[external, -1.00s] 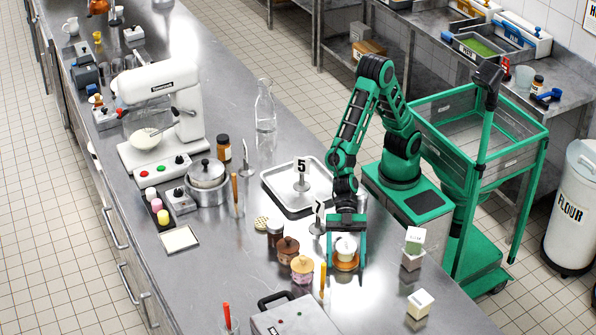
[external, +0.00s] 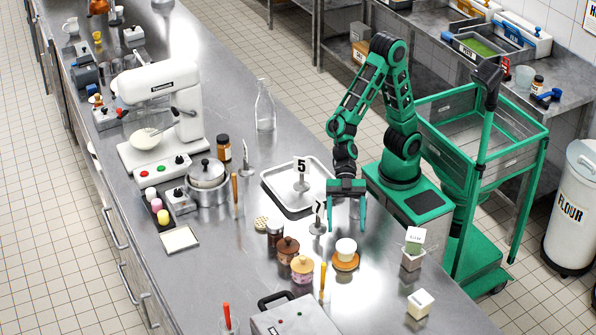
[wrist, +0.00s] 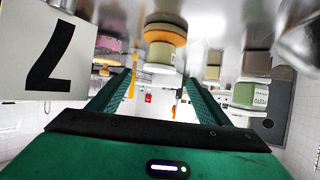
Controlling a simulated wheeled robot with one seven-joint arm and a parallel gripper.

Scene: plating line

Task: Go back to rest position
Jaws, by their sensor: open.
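My gripper (external: 346,212) is open and empty, above the steel counter, with its fingers pointing down. In the wrist view my gripper (wrist: 160,88) shows both fingers apart.
A number 7 sign (external: 317,212) stands close left of my gripper. A metal tray (external: 270,185) with a number 5 sign (external: 301,168) is behind it. Several jars (external: 288,250) stand front left. A labelled box (external: 413,250) and a white-topped block (external: 420,303) are to the right.

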